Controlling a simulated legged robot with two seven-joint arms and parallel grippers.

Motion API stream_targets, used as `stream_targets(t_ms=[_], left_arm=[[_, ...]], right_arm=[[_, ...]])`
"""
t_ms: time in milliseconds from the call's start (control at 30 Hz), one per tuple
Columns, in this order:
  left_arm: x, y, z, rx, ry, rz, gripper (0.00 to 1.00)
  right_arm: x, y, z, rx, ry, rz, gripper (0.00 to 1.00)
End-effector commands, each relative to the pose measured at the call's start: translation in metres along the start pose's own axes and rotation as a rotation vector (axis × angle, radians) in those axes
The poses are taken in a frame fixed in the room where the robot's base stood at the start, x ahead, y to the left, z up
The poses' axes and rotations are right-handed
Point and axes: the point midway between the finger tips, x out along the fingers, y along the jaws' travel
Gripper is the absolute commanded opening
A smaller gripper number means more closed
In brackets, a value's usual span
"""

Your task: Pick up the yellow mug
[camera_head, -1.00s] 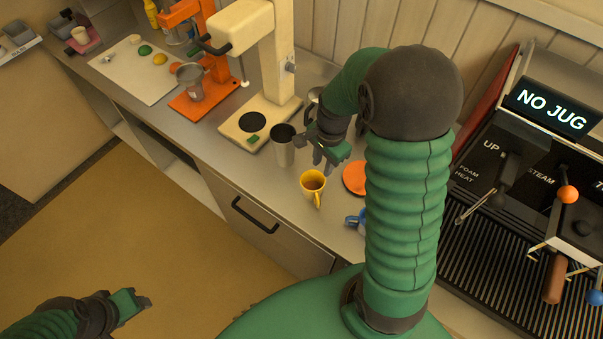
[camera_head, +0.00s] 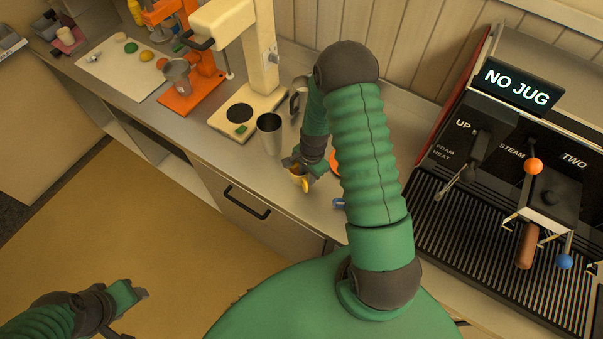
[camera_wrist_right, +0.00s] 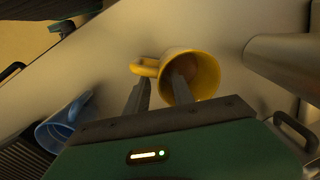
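The yellow mug (camera_head: 304,184) stands on the counter in the head view, partly hidden by my right gripper (camera_head: 300,168). In the right wrist view the mug (camera_wrist_right: 205,72) shows its open mouth, with its handle on the left. My right gripper (camera_wrist_right: 160,92) is open there. One finger reaches into the mug's mouth and the other is outside, near the handle, with the wall between them. I cannot tell whether either finger touches it. My left gripper (camera_head: 140,296) is low at the left over the floor, away from the counter; its opening is unclear.
A steel cup (camera_head: 269,134) stands close behind the mug, with a steel jug (camera_head: 297,92) beyond. A blue mug (camera_wrist_right: 62,122) and an orange disc (camera_head: 336,162) are nearby. The coffee machine (camera_head: 500,180) fills the right side. The counter's front edge is near.

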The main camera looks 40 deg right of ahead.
Motion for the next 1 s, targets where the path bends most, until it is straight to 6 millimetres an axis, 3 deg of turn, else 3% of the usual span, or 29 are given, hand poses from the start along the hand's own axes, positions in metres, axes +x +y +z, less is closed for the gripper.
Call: stream_targets(t_ms=[67, 300, 1000], left_arm=[[0.0006, 0.0000, 0.0002, 0.000, 0.000, 0.000, 0.49], [0.0007, 0.0000, 0.0001, 0.000, 0.000, 0.000, 0.49], [0.0005, 0.0000, 0.0000, 0.000, 0.000, 0.000, 0.49]], right_arm=[[0.0003, -0.0002, -0.0001, 0.000, 0.000, 0.000, 0.29], [-0.0005, 0.0008, -0.0005, 0.000, 0.000, -0.001, 0.00], [-0.0008, 0.0006, -0.0005, 0.000, 0.000, -0.001, 0.00]])
